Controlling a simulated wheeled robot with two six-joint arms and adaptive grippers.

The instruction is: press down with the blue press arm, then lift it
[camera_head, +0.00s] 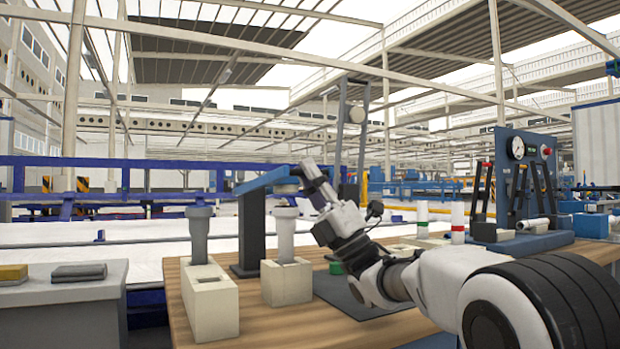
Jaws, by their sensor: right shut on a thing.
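The blue press arm (268,180) sits on top of a dark upright stand (251,232) and reaches right, rising slightly. My right gripper (314,180) is at the right end of the press arm and is shut on it, the exact contact being small in the picture. A grey pipe (286,240) stands upright in a cream block (286,283), its top close under the press arm; I cannot tell whether they touch. A second grey pipe (199,240) stands upright in another cream block (212,308) to the left. My left gripper is out of view.
The wooden table (262,328) carries a dark mat (340,291), a green ring (336,268) beside my right arm, and white cylinders with green (422,218) and red (457,222) bands. A blue gauge panel (524,165) stands at right. A grey side bench (60,310) is at left.

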